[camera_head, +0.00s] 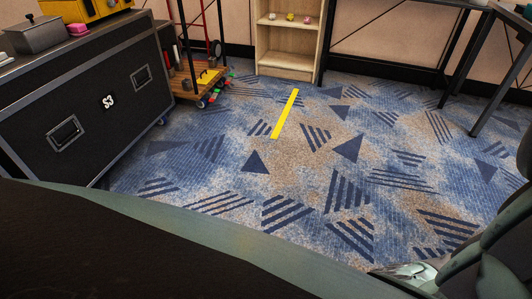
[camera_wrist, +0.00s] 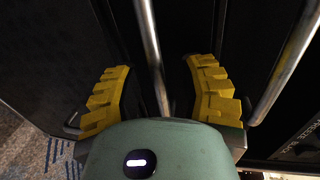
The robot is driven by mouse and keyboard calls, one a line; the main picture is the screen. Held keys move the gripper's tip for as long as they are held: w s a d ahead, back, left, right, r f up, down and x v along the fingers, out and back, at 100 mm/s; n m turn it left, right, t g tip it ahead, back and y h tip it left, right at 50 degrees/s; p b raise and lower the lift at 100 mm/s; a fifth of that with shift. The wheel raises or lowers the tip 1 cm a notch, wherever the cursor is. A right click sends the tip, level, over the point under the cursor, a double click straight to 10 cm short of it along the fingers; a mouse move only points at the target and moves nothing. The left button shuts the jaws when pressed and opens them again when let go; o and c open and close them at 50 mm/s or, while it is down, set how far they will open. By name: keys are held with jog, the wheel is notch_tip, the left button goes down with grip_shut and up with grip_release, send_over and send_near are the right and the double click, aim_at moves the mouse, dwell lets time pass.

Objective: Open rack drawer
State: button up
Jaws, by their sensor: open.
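In the wrist view my gripper (camera_wrist: 158,66) is open, with its two yellow ridged fingers spread apart. A silver metal bar (camera_wrist: 150,32), which looks like a handle, runs in front of a dark panel (camera_wrist: 65,60) and passes between the fingers. A gap shows on each side of the bar, so neither finger appears to touch it. A second silver bar (camera_wrist: 288,65) runs at a slant to the right of the right finger. I cannot tell which bar belongs to the rack drawer. The head view does not clearly show the rack drawer or my fingers.
In the head view a black case (camera_head: 105,100) stands at left, with a grey box (camera_head: 35,36) on top. A wheeled cart (camera_head: 195,82) and a wooden shelf (camera_head: 290,62) stand behind. Dark table legs (camera_head: 497,75) are at right. The patterned carpet with yellow tape (camera_head: 286,114) is clear.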

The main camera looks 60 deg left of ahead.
jog(key=shift+d, duration=0.1)
grip_shut()
dwell(0.4)
